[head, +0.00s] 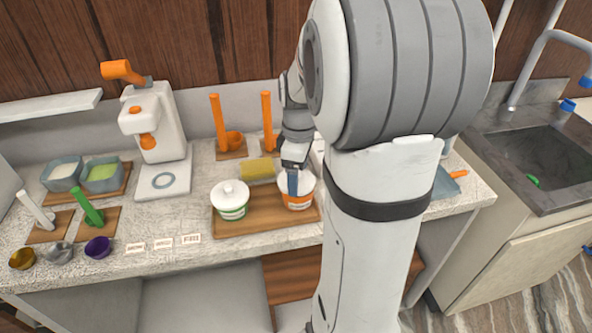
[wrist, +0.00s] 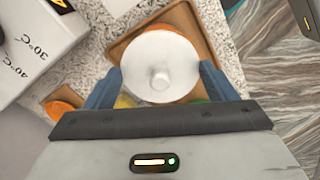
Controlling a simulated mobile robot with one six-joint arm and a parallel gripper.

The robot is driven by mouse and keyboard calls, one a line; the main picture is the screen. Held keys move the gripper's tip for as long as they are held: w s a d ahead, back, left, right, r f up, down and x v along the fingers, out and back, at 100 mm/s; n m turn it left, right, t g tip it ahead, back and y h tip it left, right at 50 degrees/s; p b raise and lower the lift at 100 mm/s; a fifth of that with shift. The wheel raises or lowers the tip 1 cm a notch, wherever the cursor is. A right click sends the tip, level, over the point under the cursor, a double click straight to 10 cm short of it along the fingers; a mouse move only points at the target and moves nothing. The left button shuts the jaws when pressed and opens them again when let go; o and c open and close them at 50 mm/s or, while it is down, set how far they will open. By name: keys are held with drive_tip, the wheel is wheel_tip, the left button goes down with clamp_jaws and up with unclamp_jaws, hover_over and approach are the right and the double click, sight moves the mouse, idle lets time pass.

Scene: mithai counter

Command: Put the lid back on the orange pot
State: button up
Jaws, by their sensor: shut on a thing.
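The orange pot (head: 299,204), white with an orange band, stands at the right of a wooden tray (head: 262,225). My gripper (head: 293,183) is above it, pointing down. I cannot tell whether the lid touches the rim. In the head view my gripper partly hides the lid.
A white pot with a green band and its lid on (head: 231,201) stands left on the tray. A yellow sponge (head: 257,168) lies behind. Small label cards (head: 163,244) and bowls (head: 98,247) are at the front left. The sink (head: 540,160) is right.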

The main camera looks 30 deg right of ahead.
drive_tip(key=shift+s+r, duration=0.1)
drive_tip(key=shift+s, duration=0.15)
idle(1.0)
drive_tip(key=shift+d+f, duration=0.1)
drive_tip(key=shift+f, duration=0.1)
idle(1.0)
drive_tip(key=o, duration=1.2)
drive_tip(key=shift+s+r+p, duration=0.1)
drive_tip(key=shift+r+p, duration=2.65)
drive_tip(key=shift+r, duration=0.8)
drive_tip(key=shift+c, duration=0.3)
